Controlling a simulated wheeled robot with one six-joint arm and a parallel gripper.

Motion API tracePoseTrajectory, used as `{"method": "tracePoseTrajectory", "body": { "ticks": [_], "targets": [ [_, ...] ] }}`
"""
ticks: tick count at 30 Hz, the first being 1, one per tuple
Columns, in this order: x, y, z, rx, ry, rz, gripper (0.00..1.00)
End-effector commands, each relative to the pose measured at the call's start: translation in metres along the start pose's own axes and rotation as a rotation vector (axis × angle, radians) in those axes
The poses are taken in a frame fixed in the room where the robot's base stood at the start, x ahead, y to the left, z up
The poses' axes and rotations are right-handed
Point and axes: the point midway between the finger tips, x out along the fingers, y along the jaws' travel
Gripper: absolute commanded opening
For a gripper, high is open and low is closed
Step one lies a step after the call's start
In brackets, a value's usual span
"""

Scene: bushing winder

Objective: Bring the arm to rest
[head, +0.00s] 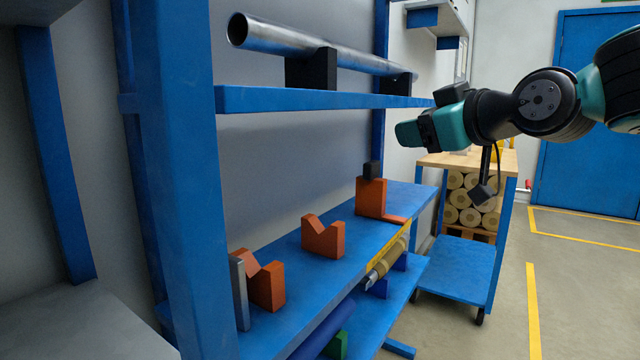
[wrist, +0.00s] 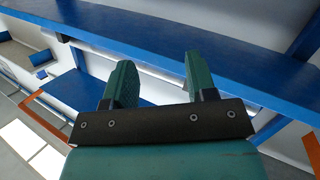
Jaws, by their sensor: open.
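My gripper (head: 408,134) is at the end of my arm, raised in front of the blue rack at the right of its upper shelf in the head view. Its teal fingers point left, toward the rack. In the wrist view my gripper (wrist: 155,80) shows two teal fingers spread apart with nothing between them. A blue shelf (wrist: 200,45) crosses behind the fingertips in that view; I cannot tell the exact gap to it.
A metal tube (head: 310,46) lies on black supports on the upper shelf (head: 320,99). Orange V-blocks (head: 324,238) and an orange stand (head: 371,197) are on the lower shelf. A blue cart (head: 465,268) stands beyond. Floor at right is clear.

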Motion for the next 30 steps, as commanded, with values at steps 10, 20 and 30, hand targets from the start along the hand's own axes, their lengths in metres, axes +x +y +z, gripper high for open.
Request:
{"method": "tracePoseTrajectory", "body": {
  "ticks": [10,20,30],
  "targets": [
    [-0.1,-0.16,0.144,0.305,-0.687,-0.384,0.52],
    [-0.203,-0.212,0.186,0.401,-1.119,-0.5,0.52],
    [-0.22,-0.182,0.095,0.399,-1.113,-0.499,0.52]
  ]
}}
